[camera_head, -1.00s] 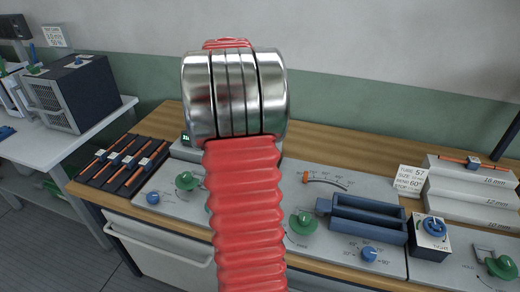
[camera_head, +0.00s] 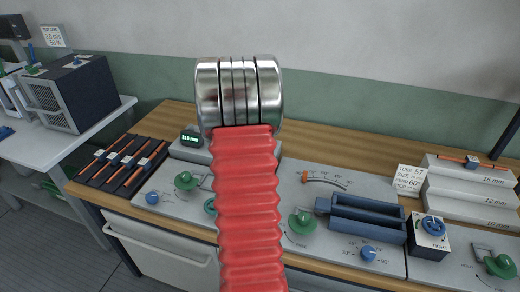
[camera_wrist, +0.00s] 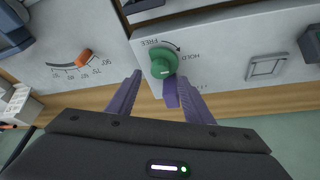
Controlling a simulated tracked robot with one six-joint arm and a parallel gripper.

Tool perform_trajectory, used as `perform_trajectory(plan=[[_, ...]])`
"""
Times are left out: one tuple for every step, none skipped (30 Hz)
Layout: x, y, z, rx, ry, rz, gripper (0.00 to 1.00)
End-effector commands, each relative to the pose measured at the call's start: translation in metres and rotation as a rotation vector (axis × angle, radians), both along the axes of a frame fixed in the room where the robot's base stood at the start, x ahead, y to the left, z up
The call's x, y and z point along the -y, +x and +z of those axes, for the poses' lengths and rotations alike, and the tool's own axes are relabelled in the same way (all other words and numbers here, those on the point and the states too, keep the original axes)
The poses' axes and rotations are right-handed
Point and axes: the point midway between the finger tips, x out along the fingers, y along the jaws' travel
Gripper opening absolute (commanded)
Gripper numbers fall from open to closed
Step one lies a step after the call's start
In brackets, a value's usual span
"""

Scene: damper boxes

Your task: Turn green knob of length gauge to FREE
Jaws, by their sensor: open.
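In the wrist view the green knob (camera_wrist: 163,63) stands on a light grey panel, with FREE printed above it and HOLD to its right, upside down. A pale mark shows on the knob, but I cannot tell its setting for sure. My gripper (camera_wrist: 161,79) is open, with its two purple fingers on either side of the knob's lower part. Contact is not clear. The length gauge's lit green display (camera_head: 191,138) shows a reading in mm left of the arm.
An angle scale with an orange pointer (camera_wrist: 83,56) lies left of the knob in the wrist view. In the head view, other green knobs (camera_head: 186,180) (camera_head: 302,222), a blue trough (camera_head: 365,218) and stepped grey blocks (camera_head: 470,190) stand on the bench.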

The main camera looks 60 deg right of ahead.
Motion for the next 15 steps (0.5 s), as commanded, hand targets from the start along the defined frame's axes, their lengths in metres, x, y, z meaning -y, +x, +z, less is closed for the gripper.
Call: perform_trajectory(plan=[[0.003,-0.001,-0.008,-0.002,0.001,-0.001,0.47],[0.005,-0.002,-0.013,-0.002,0.001,-0.001,0.47],[0.007,-0.003,-0.018,-0.001,0.002,-0.001,0.47],[0.008,-0.003,-0.022,-0.001,0.001,-0.002,0.47],[0.01,-0.003,-0.025,-0.001,0.001,-0.002,0.47],[0.012,-0.004,-0.03,0.0,0.001,-0.002,0.47],[0.013,-0.004,-0.033,0.0,0.001,-0.002,0.47],[0.014,-0.004,-0.035,-0.001,0.001,-0.003,0.47],[0.015,-0.004,-0.038,0.0,0.001,-0.002,0.47],[0.016,-0.004,-0.039,0.0,0.001,-0.002,0.47],[0.016,-0.004,-0.04,0.001,0.0,-0.002,0.47],[0.017,-0.005,-0.042,0.001,0.0,-0.002,0.47],[0.017,-0.004,-0.042,0.001,0.0,-0.002,0.47],[0.017,-0.005,-0.043,0.0,0.0,-0.001,0.47],[0.018,-0.004,-0.043,0.001,0.0,-0.001,0.47]])
